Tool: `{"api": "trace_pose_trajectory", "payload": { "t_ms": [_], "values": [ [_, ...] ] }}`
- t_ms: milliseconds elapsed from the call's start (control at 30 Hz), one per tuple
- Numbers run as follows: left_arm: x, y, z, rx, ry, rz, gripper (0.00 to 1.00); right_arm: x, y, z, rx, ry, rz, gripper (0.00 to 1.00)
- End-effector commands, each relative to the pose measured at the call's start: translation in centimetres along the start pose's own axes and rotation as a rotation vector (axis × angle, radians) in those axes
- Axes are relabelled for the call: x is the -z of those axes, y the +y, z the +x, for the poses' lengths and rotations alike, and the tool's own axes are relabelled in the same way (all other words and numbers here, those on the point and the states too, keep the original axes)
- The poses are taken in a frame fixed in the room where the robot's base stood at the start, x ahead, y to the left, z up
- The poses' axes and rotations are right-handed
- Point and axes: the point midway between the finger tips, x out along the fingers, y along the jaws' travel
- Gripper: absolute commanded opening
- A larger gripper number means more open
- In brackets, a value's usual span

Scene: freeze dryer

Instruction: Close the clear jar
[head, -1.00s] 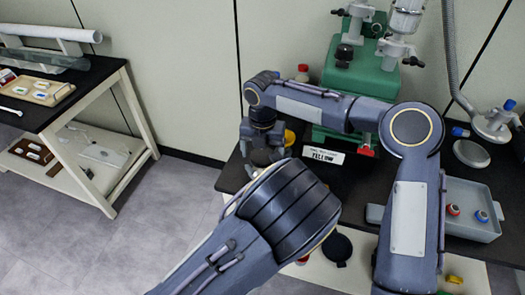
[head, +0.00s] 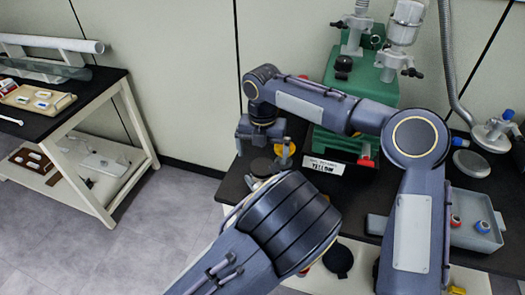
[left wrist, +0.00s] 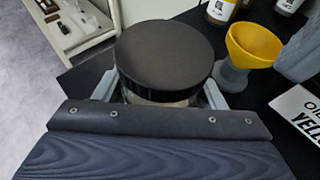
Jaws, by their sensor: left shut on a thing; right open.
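The clear jar (left wrist: 160,98) shows as a narrow band of glass with pale contents in the left wrist view. A round black lid (left wrist: 168,50) lies level over its mouth; I cannot tell how tightly it sits. My left gripper (left wrist: 157,92) is shut around the jar, a finger on each side below the lid. In the head view the lid (head: 261,167) is a dark disc beyond my left forearm, which hides the jar's body. My right gripper (head: 259,136) is open, pointing down above the lid and apart from it.
A yellow funnel (left wrist: 254,44) in a grey holder stands right beside the jar. A white label sign (head: 325,165) and green apparatus (head: 360,90) are further right. A grey tray (head: 474,232) lies at the bench's right. A separate shelf table (head: 108,88) stands left across open floor.

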Motion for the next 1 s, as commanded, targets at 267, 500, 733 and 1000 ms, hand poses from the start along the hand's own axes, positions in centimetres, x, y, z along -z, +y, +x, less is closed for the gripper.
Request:
{"api": "trace_pose_trajectory", "payload": {
  "t_ms": [267, 500, 733, 1000],
  "values": [
    [-0.1, 0.0, 0.0, 0.000, -0.001, 0.000, 0.00, -0.1, 0.0, -1.4, -0.001, -0.003, 0.001, 1.00],
    [0.0, 0.0, 0.0, 0.000, -0.001, 0.000, 0.00, 0.0, 0.1, -6.3, -0.005, -0.004, 0.001, 1.00],
    [0.0, 0.0, 0.0, 0.000, -0.001, 0.000, 0.00, -0.1, 0.1, -10.4, -0.002, -0.002, 0.000, 1.00],
    [0.0, 0.0, 0.0, 0.000, -0.001, 0.000, 0.00, 0.0, 0.0, -12.0, 0.000, 0.001, 0.000, 1.00]
  ]
}}
